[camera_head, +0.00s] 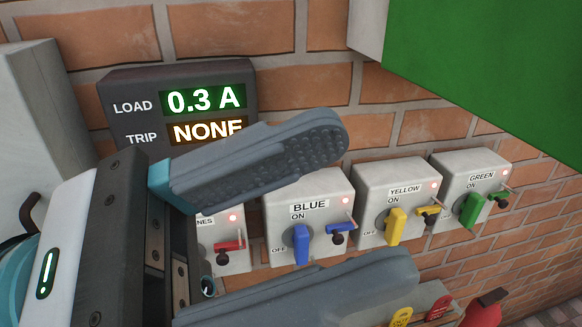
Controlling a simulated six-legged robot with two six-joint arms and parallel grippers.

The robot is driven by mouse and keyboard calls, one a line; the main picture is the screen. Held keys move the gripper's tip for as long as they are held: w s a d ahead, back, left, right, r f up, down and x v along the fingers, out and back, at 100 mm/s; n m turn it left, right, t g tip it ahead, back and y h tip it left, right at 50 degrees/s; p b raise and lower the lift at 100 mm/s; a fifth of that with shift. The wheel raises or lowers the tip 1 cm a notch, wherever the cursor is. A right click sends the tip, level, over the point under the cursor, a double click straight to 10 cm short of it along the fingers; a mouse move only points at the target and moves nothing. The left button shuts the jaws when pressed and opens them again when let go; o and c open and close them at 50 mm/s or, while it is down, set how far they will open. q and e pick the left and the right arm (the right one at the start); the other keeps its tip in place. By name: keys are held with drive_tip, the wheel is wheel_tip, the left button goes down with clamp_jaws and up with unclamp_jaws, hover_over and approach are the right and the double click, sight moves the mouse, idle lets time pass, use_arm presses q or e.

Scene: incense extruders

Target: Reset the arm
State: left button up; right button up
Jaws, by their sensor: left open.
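My left gripper (335,205) comes in from the left and fills the lower left and middle of the head view. Its two grey padded fingers are spread wide apart, with nothing between them. Behind the gap stands a row of switch boxes on the wall. The BLUE box (285,215) shows between the fingers, apart from them as far as I can tell. Its blue knob (301,244) points down. My right gripper is not in view.
The YELLOW box (375,195) and GREEN box (480,175) are to the right. Another box (231,262) is partly hidden by my gripper. A display (120,85) reads LOAD 0.3 A, TRIP NONE. A green panel (500,55) is at upper right.

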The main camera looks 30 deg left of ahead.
use_arm(q)
drive_tip(key=shift+v, duration=0.9)
drive_tip(key=shift+w+d, duration=0.1)
